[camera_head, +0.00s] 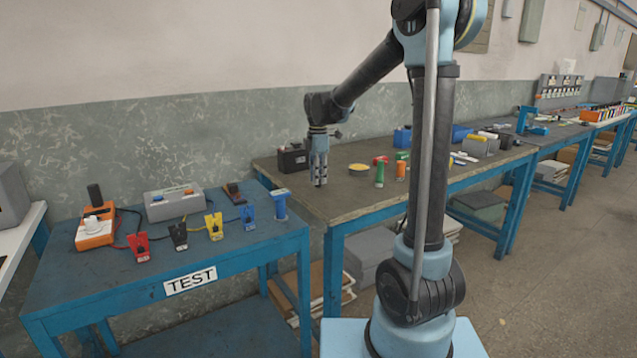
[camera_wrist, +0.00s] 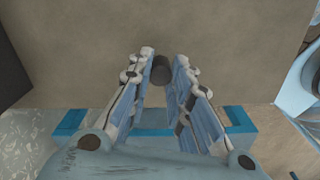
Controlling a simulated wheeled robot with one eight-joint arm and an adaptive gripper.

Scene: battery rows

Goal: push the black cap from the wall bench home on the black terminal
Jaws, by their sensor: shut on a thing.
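My gripper (camera_wrist: 161,72) is shut on the black cap (camera_wrist: 161,69), a small dark cylinder held between the fingertips in the wrist view. In the head view my gripper (camera_head: 319,182) points down over the left part of the wall bench (camera_head: 345,208); the cap is too small to make out there. A black battery-like box (camera_head: 292,161) stands on the bench against the wall, to the left of my gripper and apart from it. I cannot make out the black terminal. A dark block (camera_wrist: 10,72) shows at the left edge of the wrist view.
A blue TEST table (camera_head: 120,285) with an orange meter (camera_head: 95,232), a grey box (camera_head: 174,203) and coloured clamps stands at the left.

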